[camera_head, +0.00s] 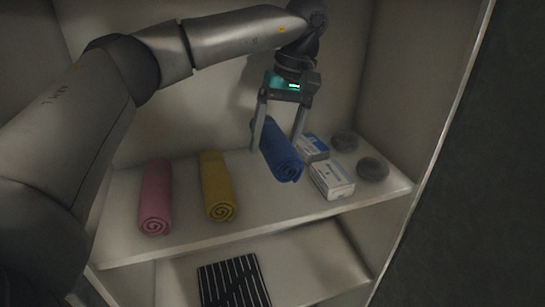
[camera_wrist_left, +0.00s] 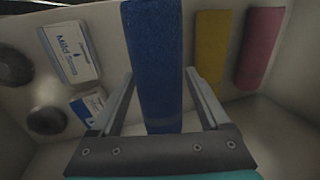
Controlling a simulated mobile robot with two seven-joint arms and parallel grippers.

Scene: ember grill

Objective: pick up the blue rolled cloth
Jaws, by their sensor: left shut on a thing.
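The blue rolled cloth (camera_head: 282,155) is between the fingers of my left gripper (camera_head: 275,146), over the right half of the upper shelf. The gripper points down and is shut on it. The roll shows its spiral end toward the front. In the left wrist view the blue cloth (camera_wrist_left: 155,60) runs between the two fingers and looks larger and nearer than the other rolls. I cannot tell for sure whether it touches the shelf. My right gripper is not in view.
A yellow roll (camera_head: 217,186) and a pink roll (camera_head: 155,197) lie left on the upper shelf (camera_head: 265,205). Two white-blue boxes (camera_head: 331,180) and two dark round items (camera_head: 372,169) stand close at right. A black striped item (camera_head: 234,283) lies on the lower shelf.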

